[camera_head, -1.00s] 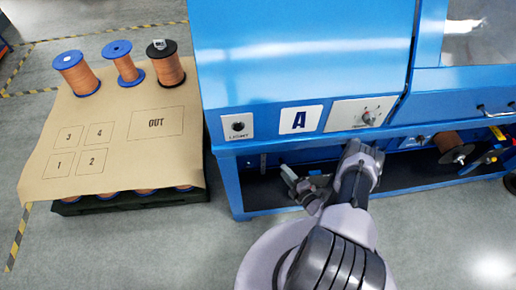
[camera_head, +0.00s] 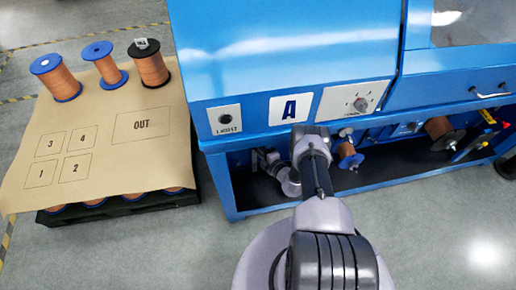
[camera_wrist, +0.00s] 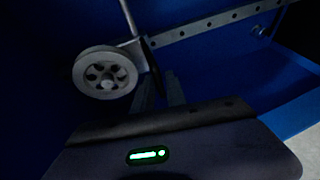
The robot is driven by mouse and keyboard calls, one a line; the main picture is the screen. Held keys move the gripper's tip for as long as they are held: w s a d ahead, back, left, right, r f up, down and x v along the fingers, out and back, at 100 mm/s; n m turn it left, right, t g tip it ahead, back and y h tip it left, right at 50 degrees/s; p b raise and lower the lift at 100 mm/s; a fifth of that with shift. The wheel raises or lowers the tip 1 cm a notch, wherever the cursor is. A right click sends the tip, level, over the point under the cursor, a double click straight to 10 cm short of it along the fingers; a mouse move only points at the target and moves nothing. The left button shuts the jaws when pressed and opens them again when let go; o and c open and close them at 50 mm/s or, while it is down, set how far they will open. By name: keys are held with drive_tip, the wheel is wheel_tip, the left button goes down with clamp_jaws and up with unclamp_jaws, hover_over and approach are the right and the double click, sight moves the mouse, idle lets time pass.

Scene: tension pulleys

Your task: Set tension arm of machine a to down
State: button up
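Machine A is the blue cabinet (camera_head: 290,55) with the "A" label (camera_head: 291,108) on its front. In the wrist view a grey spoked pulley wheel (camera_wrist: 105,73) hangs at left on a thin metal rod (camera_wrist: 129,14), which I take as the tension arm. My gripper (camera_wrist: 160,80) shows two dark fingers with a gap between them, empty. The fingers are just right of the wheel, with the dark end of the wheel's bracket near their tips; contact cannot be told.
A perforated rail (camera_wrist: 208,27) runs along the blue inner wall behind the pulley. Copper spools (camera_head: 346,155) (camera_head: 438,128) sit under the cabinet to the right. A pallet with a brown board (camera_head: 95,190) and several copper spools stands at left.

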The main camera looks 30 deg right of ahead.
clamp_jaws()
drive_tip(key=shift+a, duration=0.1)
idle(1.0)
